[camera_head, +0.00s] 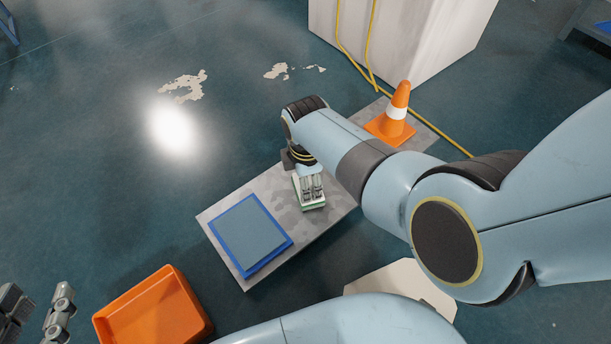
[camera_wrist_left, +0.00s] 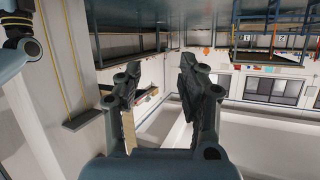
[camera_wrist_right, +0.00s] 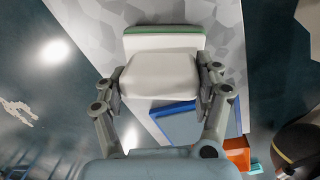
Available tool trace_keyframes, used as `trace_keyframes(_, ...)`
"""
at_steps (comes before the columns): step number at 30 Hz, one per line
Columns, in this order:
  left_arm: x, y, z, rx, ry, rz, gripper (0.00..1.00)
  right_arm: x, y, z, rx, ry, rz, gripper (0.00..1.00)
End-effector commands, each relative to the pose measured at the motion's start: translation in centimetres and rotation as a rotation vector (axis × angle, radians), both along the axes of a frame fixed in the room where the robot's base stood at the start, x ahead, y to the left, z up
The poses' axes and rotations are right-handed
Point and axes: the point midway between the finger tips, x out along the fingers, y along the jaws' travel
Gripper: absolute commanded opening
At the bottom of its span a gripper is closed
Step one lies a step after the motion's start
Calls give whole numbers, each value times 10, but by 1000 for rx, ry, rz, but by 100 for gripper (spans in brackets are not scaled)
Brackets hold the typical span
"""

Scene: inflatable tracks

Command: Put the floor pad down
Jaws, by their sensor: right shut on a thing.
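The floor pad, a white block with a green layer along its far side, is in my right gripper. In the head view the pad (camera_head: 313,206) shows over the grey mottled board (camera_head: 222,219); I cannot tell whether it touches it. The right wrist view shows the pad (camera_wrist_right: 162,78) between the fingers of my right gripper (camera_wrist_right: 160,85), which is shut on it. In the head view the right gripper (camera_head: 311,187) points down, partly hiding the pad. My left gripper (camera_head: 38,310) is open and empty at the lower left; its fingers also stand apart in the left wrist view (camera_wrist_left: 157,85).
A blue-rimmed square (camera_head: 250,236) lies on the board, left of the pad. An orange bin (camera_head: 155,308) stands on the floor at the lower left. An orange cone (camera_head: 397,112) stands behind my right arm, near a white block (camera_head: 400,35) with yellow cables.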

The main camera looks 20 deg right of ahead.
Motion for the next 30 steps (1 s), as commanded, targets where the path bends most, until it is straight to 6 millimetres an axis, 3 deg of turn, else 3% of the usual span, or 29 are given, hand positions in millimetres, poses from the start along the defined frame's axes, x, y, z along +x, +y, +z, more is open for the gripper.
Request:
trace_keyframes(16,6,-1,14,1,-59,-5,40,0,0,-5,0,0,0,16)
trace_keyframes(17,7,-2,15,0,-63,-6,40,0,0,-5,0,0,0,70)
trace_keyframes(22,8,-2,17,0,-68,-6,40,0,0,-5,0,0,0,93)
trace_keyframes(30,8,-2,15,-1,-66,-6,40,0,0,-5,0,1,0,94)
